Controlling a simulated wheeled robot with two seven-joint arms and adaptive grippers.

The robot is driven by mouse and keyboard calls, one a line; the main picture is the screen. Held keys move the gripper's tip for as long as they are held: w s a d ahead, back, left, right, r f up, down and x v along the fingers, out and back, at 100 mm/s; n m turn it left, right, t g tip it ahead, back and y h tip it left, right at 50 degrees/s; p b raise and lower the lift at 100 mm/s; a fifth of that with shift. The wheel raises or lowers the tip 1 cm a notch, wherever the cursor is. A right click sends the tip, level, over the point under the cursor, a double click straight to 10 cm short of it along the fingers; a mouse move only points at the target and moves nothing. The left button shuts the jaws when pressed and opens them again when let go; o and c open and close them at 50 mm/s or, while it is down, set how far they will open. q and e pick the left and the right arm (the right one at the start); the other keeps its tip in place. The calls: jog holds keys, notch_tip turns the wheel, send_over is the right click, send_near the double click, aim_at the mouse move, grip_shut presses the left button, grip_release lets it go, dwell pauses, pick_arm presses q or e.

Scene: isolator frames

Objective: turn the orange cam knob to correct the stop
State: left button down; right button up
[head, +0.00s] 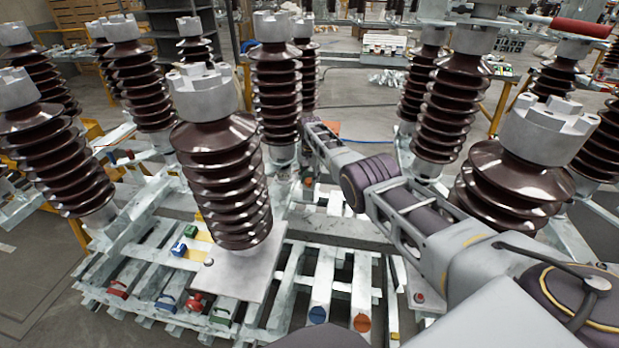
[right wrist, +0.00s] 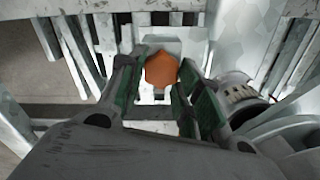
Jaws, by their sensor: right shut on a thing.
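The orange cam knob (right wrist: 161,70) shows in the right wrist view as a faceted orange piece in front of a pale metal block. My right gripper (right wrist: 158,84) has its dark, green-edged fingers on both sides of the knob and is shut on it. In the head view my right arm reaches from the lower right to the back centre, and its fingers are hard to make out among the insulators. A small orange spot (head: 308,181) lies below the arm's far end; I cannot tell if it is the same knob. My left gripper is not in view.
Tall brown ribbed insulators (head: 222,180) with grey metal caps stand close around my right arm. A slatted metal frame (head: 285,325) lies below, with blue (head: 318,315) and orange (head: 361,322) discs at its front. Grey floor is open at the lower left.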

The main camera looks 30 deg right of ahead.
jog(key=shift+w+r+m, duration=0.1)
jog(key=shift+r+m, duration=0.05)
jog(key=shift+m, duration=0.65)
jog(key=m, duration=0.3)
jog(key=shift+d+p, duration=0.1)
jog(key=shift+p, duration=0.2)
jog(key=shift+m, duration=0.8)
jog(key=m, duration=0.2)
jog(key=shift+m+p, duration=0.3)
jog(key=shift+m, duration=0.1)
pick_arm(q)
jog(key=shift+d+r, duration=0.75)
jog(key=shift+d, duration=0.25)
pick_arm(e)
jog(key=shift+m, duration=1)
jog(key=o, duration=1)
jog(key=shift+s, duration=0.2)
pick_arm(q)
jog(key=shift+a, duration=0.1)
pick_arm(e)
jog(key=shift+o, duration=0.2)
